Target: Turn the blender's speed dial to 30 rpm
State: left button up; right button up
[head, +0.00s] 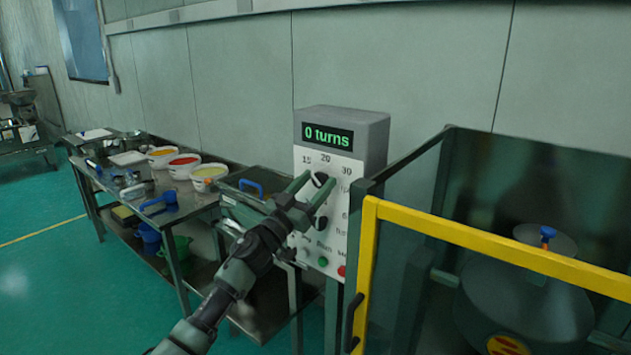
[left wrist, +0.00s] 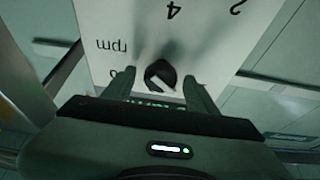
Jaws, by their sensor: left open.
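The control box (head: 349,132) has a white front panel with a lit display (head: 327,136) reading "0 turns". Below the display is a black speed dial (head: 320,180), with the numbers 15, 20 and 30 around it. My left gripper (head: 318,184) is open at this dial, its fingers partly covering the panel. In the left wrist view the panel appears upside down, with "rpm" readable. There the black dial (left wrist: 160,75) with a white pointer mark lies between my two open fingertips. I cannot tell whether they touch it. My right gripper is not in view.
A second black knob (head: 320,223), a green button (head: 323,261) and a red button (head: 342,271) sit lower on the panel. A yellow-framed guard (head: 480,241) stands close on the right. A steel table (head: 185,214) with tubs is on the left.

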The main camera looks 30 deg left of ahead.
pick_arm(q)
grip_shut()
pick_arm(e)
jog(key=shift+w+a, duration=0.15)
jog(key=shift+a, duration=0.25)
